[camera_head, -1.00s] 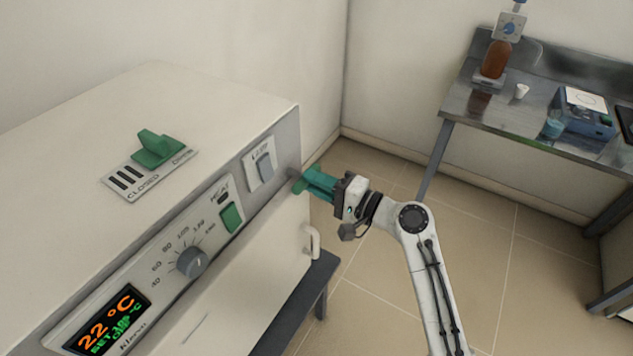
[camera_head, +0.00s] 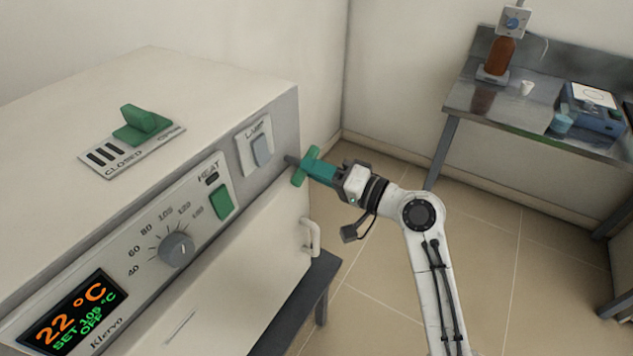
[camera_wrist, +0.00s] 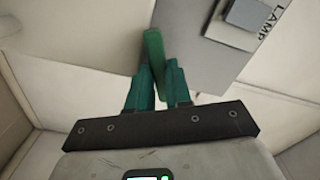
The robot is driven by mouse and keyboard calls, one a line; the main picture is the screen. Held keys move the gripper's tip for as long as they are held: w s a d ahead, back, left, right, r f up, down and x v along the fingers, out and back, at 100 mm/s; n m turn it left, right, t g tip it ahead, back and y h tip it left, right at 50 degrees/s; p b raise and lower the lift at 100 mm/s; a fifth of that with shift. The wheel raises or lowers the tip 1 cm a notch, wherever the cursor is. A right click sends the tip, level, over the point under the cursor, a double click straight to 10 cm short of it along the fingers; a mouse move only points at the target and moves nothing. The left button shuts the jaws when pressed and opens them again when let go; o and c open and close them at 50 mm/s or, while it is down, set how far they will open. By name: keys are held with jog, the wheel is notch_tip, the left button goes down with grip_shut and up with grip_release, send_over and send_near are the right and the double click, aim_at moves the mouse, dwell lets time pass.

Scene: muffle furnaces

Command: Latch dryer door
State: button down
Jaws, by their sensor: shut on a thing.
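The dryer (camera_head: 60,110) fills the left of the head view. Its door (camera_head: 235,265) is the white front panel below the controls, with a pale pull handle (camera_head: 311,238); it looks closed, though I see it from above. A green latch lever (camera_head: 312,153) sits on a dark pivot at the dryer's right front edge, above the pull handle, and stands tilted. My gripper (camera_head: 313,170) is shut on this lever from the right. In the wrist view, the lever (camera_wrist: 153,50) shows between the two teal fingers (camera_wrist: 157,85), which partly hide it.
The control panel has a display reading 22 °C, a knob (camera_head: 177,249), a green heat switch (camera_head: 221,202) and a lamp switch (camera_head: 262,150). A green vent slider (camera_head: 142,122) is on top. A steel bench (camera_head: 500,108) with bottle and instruments stands far right. Floor between is clear.

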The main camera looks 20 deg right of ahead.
jog(key=shift+f+n+b, duration=0.2)
jog(key=shift+n+b, duration=6.1)
jog(key=shift+b, duration=0.9)
jog(key=c, duration=1)
grip_release()
jog(key=shift+r, duration=0.15)
jog(key=shift+c, duration=0.2)
jog(key=v, duration=1.1)
jog(key=shift+w+a, duration=0.1)
